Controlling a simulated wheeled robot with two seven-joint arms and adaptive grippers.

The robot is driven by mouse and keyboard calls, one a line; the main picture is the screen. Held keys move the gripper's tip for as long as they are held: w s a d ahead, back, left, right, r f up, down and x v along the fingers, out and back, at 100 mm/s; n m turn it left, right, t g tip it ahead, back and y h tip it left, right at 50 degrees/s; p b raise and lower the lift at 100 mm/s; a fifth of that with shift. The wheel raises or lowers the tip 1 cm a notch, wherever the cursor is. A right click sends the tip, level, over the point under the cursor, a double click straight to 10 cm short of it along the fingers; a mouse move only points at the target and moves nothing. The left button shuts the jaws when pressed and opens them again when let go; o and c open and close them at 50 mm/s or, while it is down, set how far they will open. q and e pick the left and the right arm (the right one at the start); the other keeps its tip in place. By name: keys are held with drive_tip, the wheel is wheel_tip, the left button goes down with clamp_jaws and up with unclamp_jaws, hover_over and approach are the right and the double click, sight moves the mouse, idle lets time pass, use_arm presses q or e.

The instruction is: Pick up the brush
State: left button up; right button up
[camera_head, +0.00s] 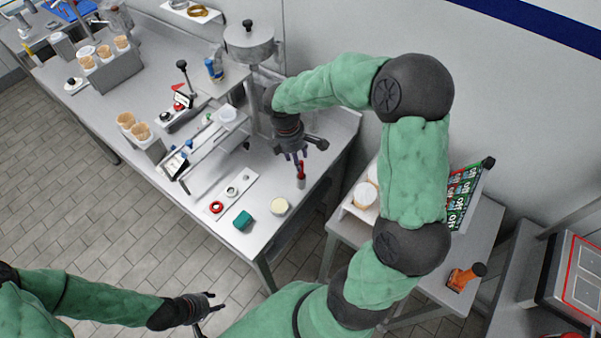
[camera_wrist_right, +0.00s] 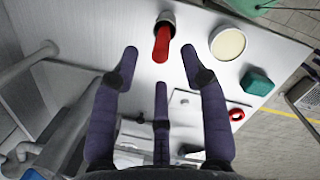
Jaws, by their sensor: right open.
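The brush (camera_head: 300,168) shows as a red handle standing in a small grey holder (camera_head: 300,183) near the right edge of the long metal table. Its lower end is hidden in the holder. In the right wrist view the red handle (camera_wrist_right: 161,45) points toward the camera, just beyond the fingertips. My right gripper (camera_head: 293,157) is open and empty, above and close to the handle; its spread fingers also show in the right wrist view (camera_wrist_right: 160,65). My left gripper (camera_head: 217,302) is at lower left, away from the table, with its fingers apart and empty.
A round cream-coloured pot (camera_head: 279,206) and a green block (camera_head: 243,220) sit near the holder. A white strip (camera_head: 232,192) with a red ring (camera_head: 216,207) lies to the left. A metal machine column (camera_head: 262,95) stands close behind my right gripper.

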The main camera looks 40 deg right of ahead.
sight(301, 174)
drive_tip(key=shift+w+f, duration=0.1)
drive_tip(key=shift+f, duration=0.45)
drive_tip(key=f, duration=0.1)
drive_tip(key=s+f+b, duration=0.1)
drive_tip(key=f, duration=0.1)
drive_tip(key=d+f, duration=0.1)
drive_tip(key=shift+s+d+f+b, duration=0.1)
drive_tip(key=shift+s+f+b, duration=0.2)
drive_tip(key=shift+f, duration=0.1)
clamp_jaws()
